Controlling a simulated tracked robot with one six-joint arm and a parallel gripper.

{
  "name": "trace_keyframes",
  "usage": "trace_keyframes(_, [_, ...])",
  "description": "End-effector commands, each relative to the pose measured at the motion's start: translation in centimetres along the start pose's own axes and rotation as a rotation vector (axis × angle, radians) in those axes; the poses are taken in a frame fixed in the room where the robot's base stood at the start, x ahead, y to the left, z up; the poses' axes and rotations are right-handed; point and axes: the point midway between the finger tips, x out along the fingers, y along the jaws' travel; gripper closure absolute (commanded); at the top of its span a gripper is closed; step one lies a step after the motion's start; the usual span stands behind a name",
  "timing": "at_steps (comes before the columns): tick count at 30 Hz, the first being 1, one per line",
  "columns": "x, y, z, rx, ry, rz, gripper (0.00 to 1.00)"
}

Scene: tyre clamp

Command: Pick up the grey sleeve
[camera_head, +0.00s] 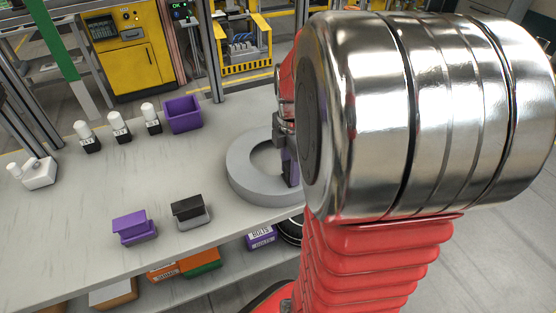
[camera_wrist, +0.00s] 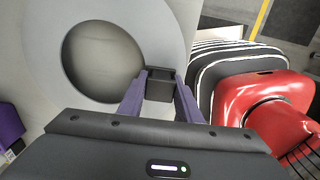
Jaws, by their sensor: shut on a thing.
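The grey sleeve (camera_wrist: 160,84) shows in the wrist view as a small dark grey, box-like piece with a dark recess in its top. My gripper (camera_wrist: 161,82) has its two purple fingers shut on it, one on each side. The sleeve is over the right-hand part of a large light grey ring (camera_wrist: 60,37); I cannot tell whether they touch. In the head view my gripper (camera_head: 290,160) reaches down at the right side of the ring (camera_head: 246,180). My own arm hides most of the gripper and the sleeve there.
On the table (camera_head: 60,240) stand a purple-topped block (camera_head: 130,226), a black-topped block (camera_head: 188,209), an open purple box (camera_head: 183,114) and several white-topped pieces (camera_head: 119,126). Boxes lie on a lower shelf. The table's front left is clear.

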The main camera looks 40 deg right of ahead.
Motion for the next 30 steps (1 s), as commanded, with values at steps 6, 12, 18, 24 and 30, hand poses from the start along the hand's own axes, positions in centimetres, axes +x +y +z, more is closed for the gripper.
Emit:
trace_keyframes(6, [0.0,0.0,0.0,0.0,0.0,0.0,0.92])
trace_keyframes(12, [0.0,0.0,0.0,0.0,0.0,-0.001,1.0])
trace_keyframes(18, [0.0,0.0,0.0,0.0,0.0,0.0,1.0])
trace_keyframes(24, [-0.6,0.1,0.0,0.0,-0.001,0.002,1.0])
trace_keyframes(30, [-3.1,0.1,0.0,0.0,-0.002,0.004,1.0])
